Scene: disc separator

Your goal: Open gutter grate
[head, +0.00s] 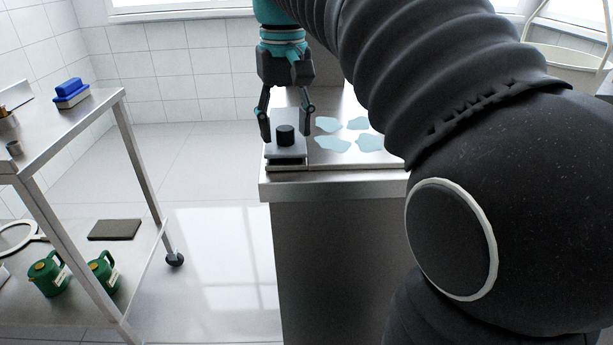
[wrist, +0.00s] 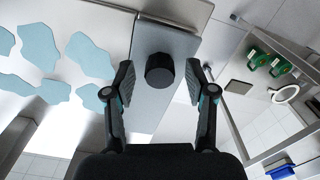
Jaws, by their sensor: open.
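The gutter grate appears as a narrow metal plate (head: 286,153) along the left edge of the steel counter. A black cylindrical knob (head: 285,137) stands on it. In the wrist view the plate (wrist: 178,42) runs up and down the middle, with the knob (wrist: 159,70) on it. My gripper (head: 287,125) is open above the plate, pointing down. Its two fingers are on either side of the knob, with a gap at each side in the wrist view (wrist: 159,84). I cannot tell the exact height of the fingertips over the plate.
Several pale blue patches (head: 333,144) lie on the counter (head: 340,186) right of the plate. A steel cart (head: 60,140) at left carries a blue brush (head: 70,94) on top and green cans (head: 47,274) below. Open floor (head: 210,250) lies between cart and counter.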

